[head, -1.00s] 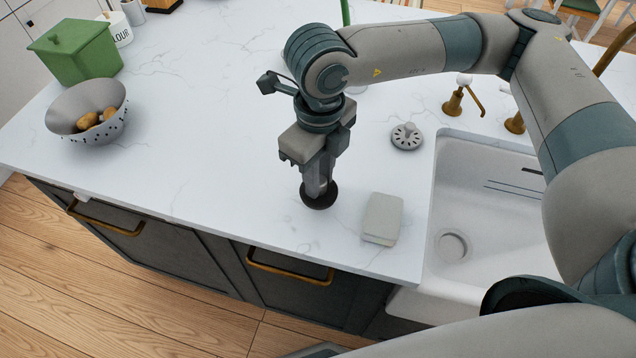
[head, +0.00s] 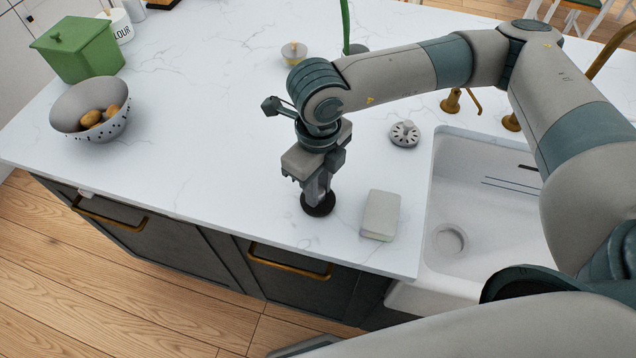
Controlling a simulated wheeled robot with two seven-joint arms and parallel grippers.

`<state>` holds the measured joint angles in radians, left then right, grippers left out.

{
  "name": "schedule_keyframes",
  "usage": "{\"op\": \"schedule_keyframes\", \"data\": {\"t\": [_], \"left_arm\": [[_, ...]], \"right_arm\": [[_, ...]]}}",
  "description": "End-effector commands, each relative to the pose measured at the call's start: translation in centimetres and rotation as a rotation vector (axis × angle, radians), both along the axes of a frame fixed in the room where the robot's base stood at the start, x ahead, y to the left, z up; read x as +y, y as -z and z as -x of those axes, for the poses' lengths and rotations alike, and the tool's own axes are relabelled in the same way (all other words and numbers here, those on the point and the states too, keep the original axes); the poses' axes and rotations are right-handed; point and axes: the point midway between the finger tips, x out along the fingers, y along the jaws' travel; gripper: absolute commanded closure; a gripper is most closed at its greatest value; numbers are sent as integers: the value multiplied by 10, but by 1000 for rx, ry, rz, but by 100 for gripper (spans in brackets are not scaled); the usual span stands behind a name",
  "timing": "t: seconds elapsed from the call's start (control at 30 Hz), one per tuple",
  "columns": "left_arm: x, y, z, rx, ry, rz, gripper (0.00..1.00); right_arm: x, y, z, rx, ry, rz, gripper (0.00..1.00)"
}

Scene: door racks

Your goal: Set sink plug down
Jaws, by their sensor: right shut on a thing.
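The sink plug (head: 318,209) is a dark round disc at the white countertop, left of the sink. My right gripper (head: 317,197) points down from above and is shut on the plug's upper part. The plug looks level and at or very near the counter surface; I cannot tell whether it touches. The fingertips partly hide its top. My left gripper is not in view.
A pale block (head: 380,215) lies right of the plug. A grey round strainer (head: 404,134) sits near the white sink (head: 447,240). A colander with potatoes (head: 91,110) and a green canister (head: 78,50) stand at the left. The counter left of the plug is clear.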

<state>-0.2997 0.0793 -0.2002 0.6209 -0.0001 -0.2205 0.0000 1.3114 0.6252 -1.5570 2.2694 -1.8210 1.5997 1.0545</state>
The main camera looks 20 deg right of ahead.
Motion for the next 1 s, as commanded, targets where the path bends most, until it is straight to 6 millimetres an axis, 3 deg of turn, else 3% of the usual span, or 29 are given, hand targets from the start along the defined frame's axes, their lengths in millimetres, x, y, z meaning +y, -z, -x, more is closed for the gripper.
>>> {"op": "schedule_keyframes", "data": {"t": [0.23,0.27,0.33,0.83,1.0], "left_arm": [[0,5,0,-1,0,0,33],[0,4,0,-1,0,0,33],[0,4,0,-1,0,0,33],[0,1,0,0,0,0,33],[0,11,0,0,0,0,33]], "right_arm": [[0,3,0,0,0,0,100],[0,2,0,0,0,0,73],[0,2,0,0,0,0,59],[0,-2,0,-1,0,-1,59],[1,-20,-1,-4,-1,-3,59]]}}
